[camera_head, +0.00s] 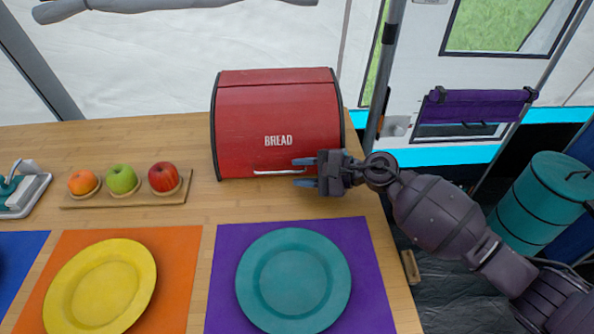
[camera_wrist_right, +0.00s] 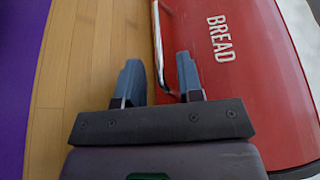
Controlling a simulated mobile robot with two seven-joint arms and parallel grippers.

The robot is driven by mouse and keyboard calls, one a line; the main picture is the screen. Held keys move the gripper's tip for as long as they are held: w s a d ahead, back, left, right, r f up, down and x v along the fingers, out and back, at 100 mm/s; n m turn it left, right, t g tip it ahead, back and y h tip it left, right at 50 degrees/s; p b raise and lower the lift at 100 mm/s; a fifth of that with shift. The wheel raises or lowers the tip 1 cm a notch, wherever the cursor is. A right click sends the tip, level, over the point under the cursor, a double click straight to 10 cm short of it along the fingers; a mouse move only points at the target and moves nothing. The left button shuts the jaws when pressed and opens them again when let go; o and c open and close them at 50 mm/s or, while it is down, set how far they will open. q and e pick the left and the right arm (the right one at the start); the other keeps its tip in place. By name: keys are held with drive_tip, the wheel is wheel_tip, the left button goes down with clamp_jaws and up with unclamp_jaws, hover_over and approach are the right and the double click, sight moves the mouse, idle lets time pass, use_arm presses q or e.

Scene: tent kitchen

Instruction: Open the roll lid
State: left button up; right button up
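The red bread box (camera_head: 278,112) stands shut on the wooden counter, with "BREAD" on its curved roll lid (camera_head: 245,130). A thin metal handle (camera_head: 275,172) runs along the lid's lower edge. My right gripper (camera_head: 303,172) is at the right end of this handle, its two blue-grey fingers apart, one above and one below. In the right wrist view, the fingers of the right gripper (camera_wrist_right: 157,65) are open, and the handle (camera_wrist_right: 158,40) passes between them without visible gripping. The lid (camera_wrist_right: 230,80) fills the right side there. My left gripper is not in view.
Left of the box, a wooden board (camera_head: 130,197) holds three fruits. A teal plate (camera_head: 293,281) on a purple mat (camera_head: 225,245) and a yellow plate (camera_head: 100,287) lie in front. Bare counter lies between box and mats. A teal barrel (camera_head: 540,205) stands right of the counter.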

drive_tip(key=shift+x, duration=0.75)
drive_tip(key=shift+c, duration=0.3)
drive_tip(key=shift+f, duration=0.1)
clamp_jaws()
